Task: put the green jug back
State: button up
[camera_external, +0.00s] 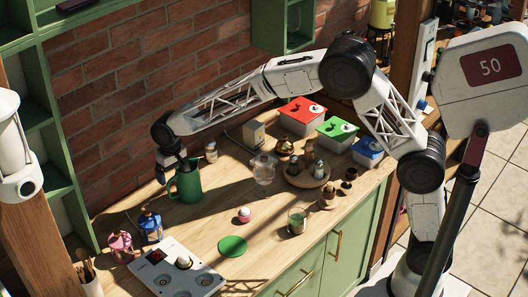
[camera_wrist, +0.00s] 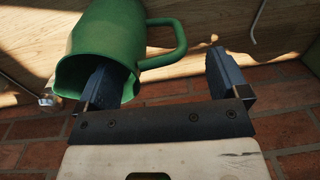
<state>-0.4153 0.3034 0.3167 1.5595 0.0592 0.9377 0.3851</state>
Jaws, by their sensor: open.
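The green jug (camera_external: 187,184) stands upright at the left back of the wooden counter, near the brick wall. In the wrist view the jug (camera_wrist: 100,40) is at the upper left, its open mouth facing the camera and its handle to the right. My gripper (camera_external: 168,165) is at the jug's top in the external view. In the wrist view my gripper (camera_wrist: 160,62) is open. Its left finger overlaps the jug's mouth and its right finger is beyond the handle, which lies partly between them. Contact cannot be told. A flat green disc (camera_external: 232,246) lies bare near the counter's front.
A glass pitcher (camera_external: 263,170) stands right of the jug. A pink-and-white ball-like item (camera_external: 244,215) and a glass with green contents (camera_external: 297,220) flank the disc. A round wooden tray (camera_external: 303,183) holds small items.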

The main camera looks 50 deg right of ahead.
jog(key=r, duration=0.8)
jog(key=shift+d, duration=0.2)
dwell(0.3)
jog(key=shift+r, duration=0.1)
jog(key=s+d+r+t, duration=0.1)
jog(key=s+d+r, duration=0.5)
jog(key=s+d, duration=0.55)
jog(key=s+d+r, duration=0.5)
jog(key=s+d, duration=0.5)
jog(key=d, duration=0.2)
jog(key=s+d+f, duration=0.1)
jog(key=s+d, duration=0.3)
jog(key=s, duration=0.5)
jog(key=s+d+f+t, duration=0.1)
jog(key=s+d, duration=0.3)
jog(key=s, duration=0.6)
jog(key=s+d+f, duration=0.3)
jog(key=s+d, duration=0.1)
jog(key=s, duration=0.6)
jog(key=shift+s+d+t+h, duration=0.15)
jog(key=shift+d+t+h, duration=0.15)
jog(key=shift+d+h, duration=0.1)
